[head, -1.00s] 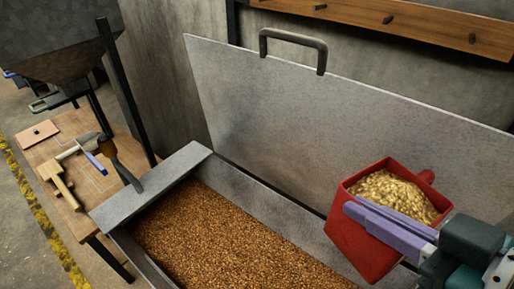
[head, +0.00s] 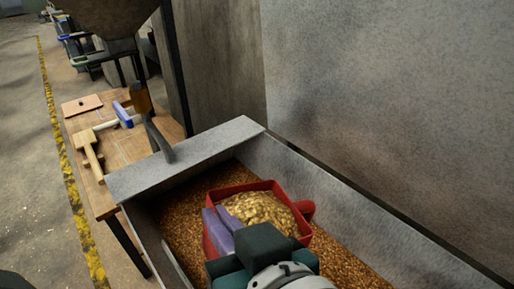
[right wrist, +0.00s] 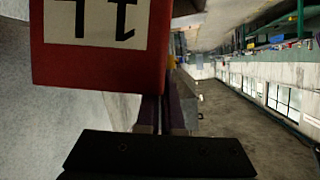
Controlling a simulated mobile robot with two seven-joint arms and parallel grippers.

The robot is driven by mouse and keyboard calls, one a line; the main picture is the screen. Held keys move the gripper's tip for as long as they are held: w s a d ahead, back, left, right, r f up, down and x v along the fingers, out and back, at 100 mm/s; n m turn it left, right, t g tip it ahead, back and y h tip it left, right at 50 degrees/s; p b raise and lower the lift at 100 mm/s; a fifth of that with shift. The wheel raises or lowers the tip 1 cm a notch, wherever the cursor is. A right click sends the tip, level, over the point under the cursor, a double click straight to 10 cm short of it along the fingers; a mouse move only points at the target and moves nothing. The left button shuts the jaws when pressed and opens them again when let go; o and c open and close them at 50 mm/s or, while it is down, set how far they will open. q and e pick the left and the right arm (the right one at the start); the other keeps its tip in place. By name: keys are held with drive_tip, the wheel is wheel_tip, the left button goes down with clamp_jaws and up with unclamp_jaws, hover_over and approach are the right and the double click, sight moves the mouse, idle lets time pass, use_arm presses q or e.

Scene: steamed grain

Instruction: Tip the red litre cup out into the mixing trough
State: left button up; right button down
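The red litre cup (head: 304,234) is full of pale yellow flakes (head: 262,212) and is held over the mixing trough (head: 190,160), roughly upright. My right gripper (head: 222,226) has its purple fingers shut on the cup's wall at the near left side. In the right wrist view the cup (right wrist: 98,65) fills the upper left with an upside-down "1L" label, and the fingers (right wrist: 165,115) are close together beside it. The trough is grey metal with brown grain (head: 205,195) inside. My arm hides part of the cup and grain. My left gripper is out of view.
A wooden table (head: 145,148) with a mallet (head: 92,153), a blue-headed brush (head: 123,115) and a pinkish block (head: 82,105) stands left of the trough. A dark hopper (head: 110,18) is above it. A large grey panel (head: 390,100) rises behind the trough.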

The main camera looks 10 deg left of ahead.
sight(311, 201)
drive_tip(key=m+y+b, duration=0.1)
drive_tip(key=w+d+r+m+g+y+b, duration=0.1)
drive_tip(key=m+b, duration=0.1)
drive_tip(key=shift+w+d, duration=0.1)
drive_tip(key=shift+d, duration=0.15)
drive_tip(key=w+d+m+y+b, duration=0.1)
drive_tip(key=b, duration=0.1)
drive_tip(key=w+d+f+m+b, duration=0.1)
drive_tip(key=m+b, duration=0.1)
drive_tip(key=shift+w+d+g+y+b, duration=0.1)
drive_tip(key=shift+d+g+y+b, duration=0.2)
drive_tip(key=shift+d+y, duration=0.1)
drive_tip(key=w+d+m+b, duration=0.1)
drive_tip(key=d+m+y+b, duration=0.1)
drive_tip(key=b, duration=0.1)
drive_tip(key=shift+w+f, duration=0.35)
drive_tip(key=shift+w+d+m+y+b, duration=0.65)
drive_tip(key=shift+d+m+b, duration=0.2)
drive_tip(key=shift+m, duration=0.35)
drive_tip(key=shift+w+d+m+y+b, duration=0.35)
drive_tip(key=shift+w+d+m+b, duration=0.3)
drive_tip(key=shift+d+m, duration=0.45)
drive_tip(key=w+d+m+t+b, duration=0.1)
drive_tip(key=m, duration=0.1)
drive_tip(key=w+d+m+t+y+b, duration=0.1)
drive_tip(key=m, duration=0.2)
drive_tip(key=shift+w+d, duration=0.25)
drive_tip(key=shift+d, duration=0.1)
